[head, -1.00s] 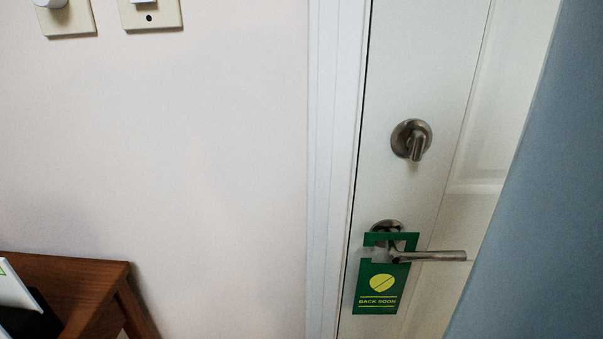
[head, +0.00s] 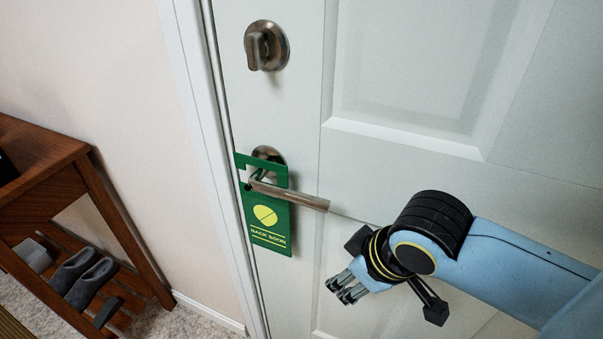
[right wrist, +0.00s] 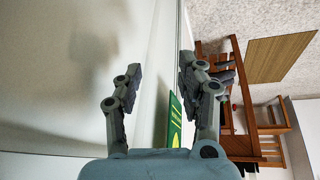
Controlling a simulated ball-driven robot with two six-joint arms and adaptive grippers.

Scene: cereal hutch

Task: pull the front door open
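The white front door (head: 420,70) looks shut in its frame in the head view. Its metal lever handle (head: 300,196) points right, with a green "BACK SOON" hanger (head: 265,222) hung on it. A round deadbolt knob (head: 266,46) sits above. My right gripper (head: 345,289) is to the right of and below the lever, apart from it. In the right wrist view my right gripper (right wrist: 155,85) has its fingers spread with nothing between them; the green hanger (right wrist: 174,122) shows beyond, and the lever is hidden. My left gripper is out of view.
A wooden shoe bench (head: 50,180) stands against the wall at the left, with dark slippers (head: 82,272) on its lower rack. It also shows in the right wrist view (right wrist: 238,95). The carpet (head: 190,318) before the door is clear.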

